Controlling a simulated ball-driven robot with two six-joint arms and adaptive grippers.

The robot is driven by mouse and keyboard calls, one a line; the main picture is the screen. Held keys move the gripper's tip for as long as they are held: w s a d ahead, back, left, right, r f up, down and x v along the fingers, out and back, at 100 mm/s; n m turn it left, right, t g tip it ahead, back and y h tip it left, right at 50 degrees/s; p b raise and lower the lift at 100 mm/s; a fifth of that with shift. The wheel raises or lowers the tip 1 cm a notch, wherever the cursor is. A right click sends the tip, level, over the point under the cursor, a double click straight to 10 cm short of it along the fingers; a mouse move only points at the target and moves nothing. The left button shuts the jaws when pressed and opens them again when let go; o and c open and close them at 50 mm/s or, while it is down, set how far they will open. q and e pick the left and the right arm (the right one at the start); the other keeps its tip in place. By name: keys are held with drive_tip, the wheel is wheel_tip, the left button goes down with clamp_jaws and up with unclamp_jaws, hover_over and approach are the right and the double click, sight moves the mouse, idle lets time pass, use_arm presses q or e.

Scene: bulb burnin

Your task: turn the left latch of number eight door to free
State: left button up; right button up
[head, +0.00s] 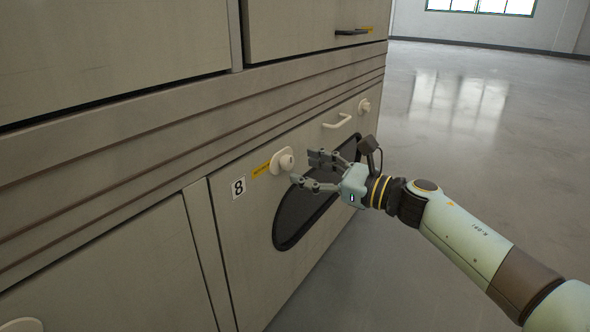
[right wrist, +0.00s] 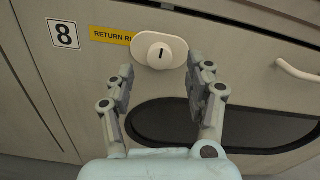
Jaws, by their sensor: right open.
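The number eight door (head: 240,250) is a beige panel with an "8" label (head: 238,188) and a dark oval window (head: 290,222). Its left latch (head: 285,161) is a cream round knob on an oval plate, right of a yellow label (head: 261,169). In the right wrist view the latch (right wrist: 160,53) has a dark upright mark on its knob. My right gripper (head: 306,170) is open and empty, its fingers pointing at the latch. In the wrist view the fingertips (right wrist: 160,73) lie either side of and below the knob, apparently not touching it. My left gripper is not in view.
The door's white handle (head: 337,121) and right latch (head: 364,106) are farther along the door. Above are ridged trim and a cabinet front with a dark handle (head: 352,32). Another door (head: 110,265) is at left. The grey floor (head: 470,130) at right is clear.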

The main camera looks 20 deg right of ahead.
sight(291, 163)
drive_tip(key=shift+x, duration=1.85)
clamp_jaws()
